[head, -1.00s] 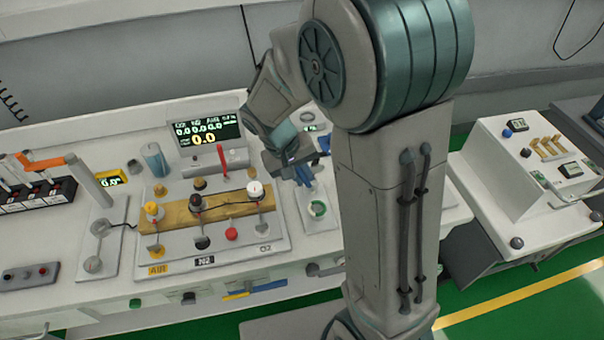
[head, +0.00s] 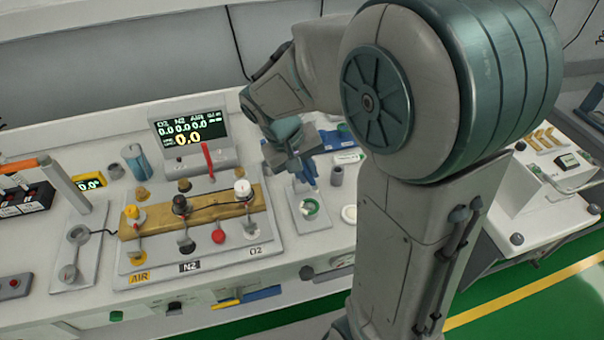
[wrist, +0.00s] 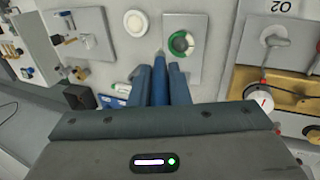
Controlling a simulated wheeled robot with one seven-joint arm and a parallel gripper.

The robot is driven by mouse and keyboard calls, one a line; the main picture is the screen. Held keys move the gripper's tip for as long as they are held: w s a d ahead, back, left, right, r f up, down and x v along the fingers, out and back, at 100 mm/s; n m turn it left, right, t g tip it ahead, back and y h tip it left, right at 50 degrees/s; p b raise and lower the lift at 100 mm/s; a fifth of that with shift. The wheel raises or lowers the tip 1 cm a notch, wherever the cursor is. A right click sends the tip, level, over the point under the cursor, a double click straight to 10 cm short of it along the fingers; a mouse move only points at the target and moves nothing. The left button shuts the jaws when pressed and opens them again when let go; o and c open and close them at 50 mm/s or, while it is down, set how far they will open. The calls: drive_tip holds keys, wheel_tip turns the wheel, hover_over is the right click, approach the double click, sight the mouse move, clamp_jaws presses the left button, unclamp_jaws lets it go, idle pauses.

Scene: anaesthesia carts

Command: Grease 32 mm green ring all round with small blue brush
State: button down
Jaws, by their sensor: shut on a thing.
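The green ring (head: 309,207) sits on a small grey plate (head: 318,222) to the right of the gas panel. My gripper (head: 304,178) is just behind and above the ring in the head view. In the wrist view, its blue fingers (wrist: 162,80) are shut on the small blue brush (wrist: 160,72), whose narrow greyish tip points toward the ring's near edge. Contact between tip and ring cannot be told. The brush's handle is mostly hidden by the fingers.
A round white dish (head: 349,214) lies right of the plate. A white and green tube (wrist: 122,87) lies near the fingers.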

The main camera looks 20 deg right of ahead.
drive_tip(key=shift+f+b, duration=2)
drive_tip(key=shift+f, duration=0.9)
drive_tip(key=shift+f+b, duration=0.5)
drive_tip(key=shift+f, duration=0.1)
drive_tip(key=shift+r+p, duration=2.5)
drive_tip(key=shift+r, duration=1.05)
drive_tip(key=shift+f, duration=0.15)
drive_tip(key=shift+s+a+f+b, duration=0.1)
drive_tip(key=shift+a+f+b, duration=0.05)
drive_tip(key=shift+f+b, duration=0.75)
drive_tip(key=shift+a+f+b, duration=0.2)
drive_tip(key=shift+f+b, duration=0.6)
drive_tip(key=shift+f, duration=0.2)
drive_tip(key=shift+s+a+f+b, duration=0.1)
drive_tip(key=shift+a+f+b, duration=0.05)
drive_tip(key=shift+f+b, duration=0.75)
drive_tip(key=shift+f+b, duration=0.4)
drive_tip(key=shift+f, duration=0.15)
